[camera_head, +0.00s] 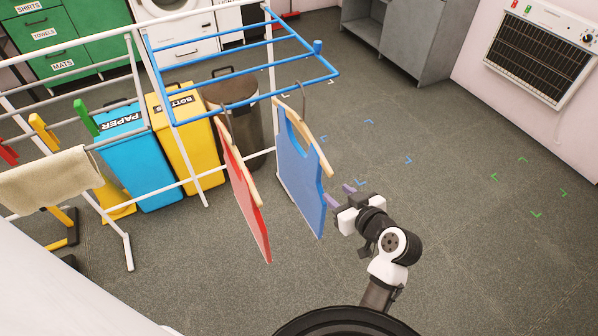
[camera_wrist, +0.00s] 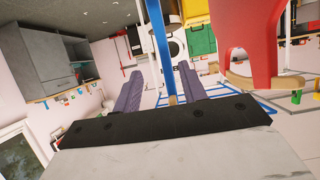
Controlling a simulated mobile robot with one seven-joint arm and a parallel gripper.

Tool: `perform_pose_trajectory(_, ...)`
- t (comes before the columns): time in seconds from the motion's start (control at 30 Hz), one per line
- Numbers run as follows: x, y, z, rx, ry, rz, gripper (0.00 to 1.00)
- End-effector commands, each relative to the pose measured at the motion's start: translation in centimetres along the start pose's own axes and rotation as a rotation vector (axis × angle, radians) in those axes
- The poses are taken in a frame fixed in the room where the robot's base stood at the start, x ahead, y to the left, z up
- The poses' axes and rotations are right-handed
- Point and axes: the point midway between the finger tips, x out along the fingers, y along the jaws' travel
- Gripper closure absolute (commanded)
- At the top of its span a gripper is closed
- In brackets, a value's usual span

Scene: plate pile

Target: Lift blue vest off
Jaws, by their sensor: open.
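The blue vest (camera_head: 305,190) hangs on a wooden hanger (camera_head: 307,135) from the blue rail of the drying rack (camera_head: 318,84). The red vest (camera_head: 246,200) hangs on its own hanger just left of it. My gripper (camera_head: 341,194) is open, just right of the blue vest's right edge, with its fingers pointing toward it. In the wrist view, the blue vest (camera_wrist: 157,35) shows as a thin edge-on strip in line with the gap between my fingers (camera_wrist: 160,88). The red vest (camera_wrist: 246,35) is to the right there. I cannot tell whether the fingers overlap the blue vest.
Blue (camera_head: 135,160) and yellow (camera_head: 185,140) bins and a brown bin (camera_head: 238,110) stand behind the rack. A beige towel (camera_head: 48,180) hangs at the left. A grey cabinet (camera_head: 400,40) is at the back. The floor right of my gripper is clear, with green corner marks.

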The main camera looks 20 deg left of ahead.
Motion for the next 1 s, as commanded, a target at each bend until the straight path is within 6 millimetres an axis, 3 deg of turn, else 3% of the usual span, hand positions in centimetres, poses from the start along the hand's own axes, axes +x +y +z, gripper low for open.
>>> perform_pose_trajectory(0.3,6.0,-0.1,-0.3,-0.002,0.002,-0.002,0.58)
perform_pose_trajectory(0.57,8.0,-0.3,-0.2,-0.002,0.001,-0.003,0.58)
perform_pose_trajectory(0.8,11.6,-0.8,-0.1,-0.002,0.002,-0.002,0.58)
perform_pose_trajectory(1.0,12.6,-0.7,0.1,-0.002,0.002,0.001,0.58)
